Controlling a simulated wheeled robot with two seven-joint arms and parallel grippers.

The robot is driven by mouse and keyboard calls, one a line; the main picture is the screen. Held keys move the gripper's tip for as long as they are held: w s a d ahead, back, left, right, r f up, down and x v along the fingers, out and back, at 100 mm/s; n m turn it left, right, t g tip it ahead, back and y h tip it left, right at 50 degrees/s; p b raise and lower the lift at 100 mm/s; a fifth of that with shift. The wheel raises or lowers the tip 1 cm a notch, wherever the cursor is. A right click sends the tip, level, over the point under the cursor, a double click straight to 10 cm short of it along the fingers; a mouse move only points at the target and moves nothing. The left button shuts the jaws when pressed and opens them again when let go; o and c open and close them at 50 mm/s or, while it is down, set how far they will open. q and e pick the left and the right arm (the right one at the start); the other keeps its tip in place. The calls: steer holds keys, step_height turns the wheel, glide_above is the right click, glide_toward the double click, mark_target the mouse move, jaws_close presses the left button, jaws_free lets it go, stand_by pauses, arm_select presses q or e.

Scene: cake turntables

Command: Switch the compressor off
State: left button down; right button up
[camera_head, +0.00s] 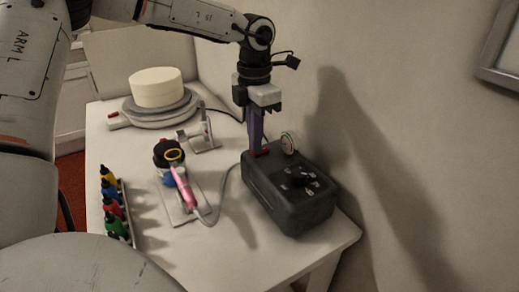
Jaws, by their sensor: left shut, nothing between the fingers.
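The compressor (288,210) is a dark box at the right end of the white table. Its top has a round gauge (288,143), a black knob (298,181) with pale marks around it, and a small red switch (262,152) near the back left edge. My left gripper (255,146) points straight down with its fingers together, nothing between them. Its fingertips are at or just above the red switch; I cannot tell whether they touch it. The fingers partly hide the switch, so its position is unclear. My right gripper is out of view.
A pink airbrush (183,187) rests on a stand, with a hose running to the compressor. A white cake (157,87) sits on a turntable (151,114) at the back left. Several colour bottles (112,205) stand in a rack at the front left. A wall is close behind the compressor.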

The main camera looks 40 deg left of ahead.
arm_select(q)
steer(key=shift+r+p, duration=0.45)
steer(key=shift+r, duration=0.15)
step_height(320, 180, up, 6)
steer(key=p, duration=0.3)
steer(key=shift+f, duration=0.2)
